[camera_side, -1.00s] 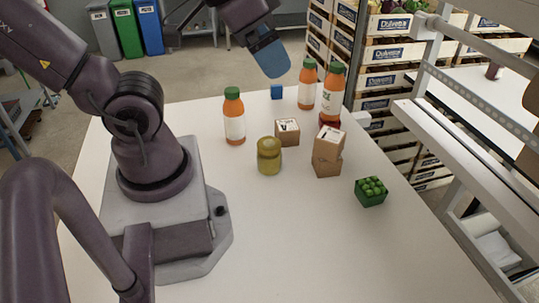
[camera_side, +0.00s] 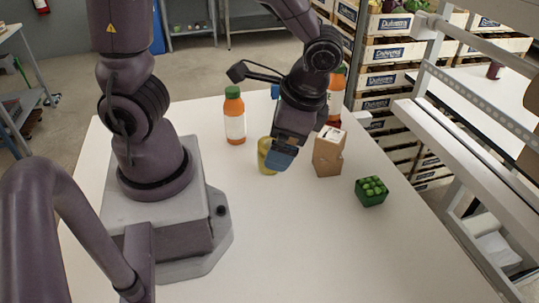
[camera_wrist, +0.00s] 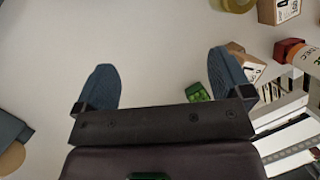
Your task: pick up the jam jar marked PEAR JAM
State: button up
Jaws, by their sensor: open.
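A yellow-olive jam jar (camera_side: 264,154) stands on the white table, partly hidden behind my gripper in the side view. Its lower part also shows at the top edge of the wrist view (camera_wrist: 237,4). No lettering on it can be read. My gripper (camera_side: 281,158) points down in front of the jar, on the camera's side of it. In the wrist view my gripper (camera_wrist: 163,84) has its two blue fingers wide apart with only table between the tips. The jar lies outside the fingers, and nothing is held.
A green punnet (camera_side: 371,191) stands farther right. An orange bottle (camera_side: 235,118) stands behind left; another (camera_side: 336,95) stands behind the boxes. A red item (camera_wrist: 288,50) shows beside a bottle. The front table is clear.

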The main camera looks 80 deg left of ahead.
jog(key=w+a+f+m+y, duration=0.1)
jog(key=a+f+m+y, duration=0.2)
jog(key=f+m+y, duration=0.1)
jog(key=w+a+f+m+y, duration=0.1)
jog(key=a+f+m+y, duration=0.2)
jog(key=f+y, duration=0.3)
jog(key=w+a+f+m+y, duration=0.1)
jog(key=a+f+m+y, duration=0.2)
jog(key=f, duration=0.5)
jog(key=shift+w+a+m+y, duration=0.1)
jog(key=shift+w+m+y, duration=0.15)
jog(key=shift+m+y, duration=0.7)
jog(key=a, duration=0.5)
jog(key=s+a, duration=0.1)
jog(key=a, duration=0.1)
jog(key=shift+a, duration=0.25)
jog(key=c, duration=1.1)
jog(key=shift+c, duration=0.6)
